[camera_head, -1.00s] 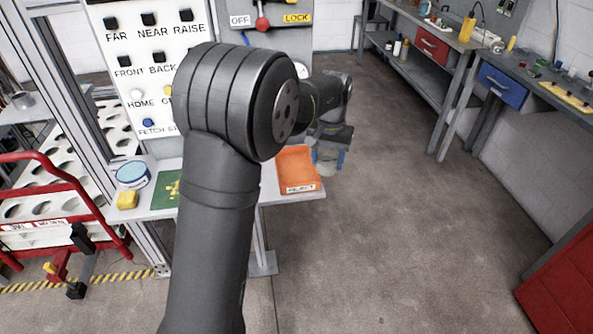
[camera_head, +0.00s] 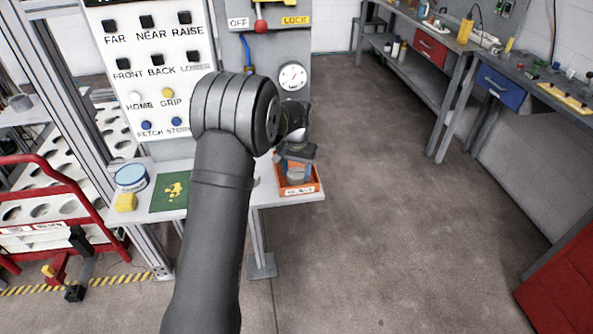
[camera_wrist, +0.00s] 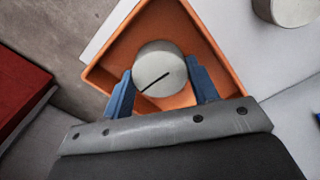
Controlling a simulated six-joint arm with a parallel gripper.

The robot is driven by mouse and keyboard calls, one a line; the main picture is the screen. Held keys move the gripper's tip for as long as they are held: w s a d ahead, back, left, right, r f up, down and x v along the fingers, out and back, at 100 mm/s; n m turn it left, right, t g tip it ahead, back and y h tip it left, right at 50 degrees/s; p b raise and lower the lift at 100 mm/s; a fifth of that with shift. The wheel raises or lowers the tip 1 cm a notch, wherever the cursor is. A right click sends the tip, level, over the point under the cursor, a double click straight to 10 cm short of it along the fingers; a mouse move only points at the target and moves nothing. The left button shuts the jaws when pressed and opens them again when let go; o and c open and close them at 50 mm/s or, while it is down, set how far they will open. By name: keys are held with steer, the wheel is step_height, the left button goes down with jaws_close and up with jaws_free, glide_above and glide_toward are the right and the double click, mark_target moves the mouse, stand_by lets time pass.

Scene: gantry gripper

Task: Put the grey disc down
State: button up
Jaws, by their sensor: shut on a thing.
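My gripper (camera_wrist: 160,72) has its blue fingers shut on the sides of the grey disc (camera_wrist: 157,60), a pale round piece with a dark line on its top. In the wrist view the disc is inside the outline of an orange tray (camera_wrist: 216,54). In the head view my gripper (camera_head: 297,169) is over the same tray (camera_head: 312,186) at the right end of the bench, its front label partly readable. I cannot tell whether the disc touches the tray floor.
A second grey round piece (camera_wrist: 292,8) is outside the tray in the wrist view. A button panel (camera_head: 120,75) stands behind. Floor to the right is clear.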

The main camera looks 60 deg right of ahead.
mark_target(297, 172)
steer(key=o, duration=1.1)
steer(key=shift+f, duration=0.15)
step_height(297, 172, up, 12)
steer(key=shift+r, duration=0.2)
steer(key=shift+f, duration=4.2)
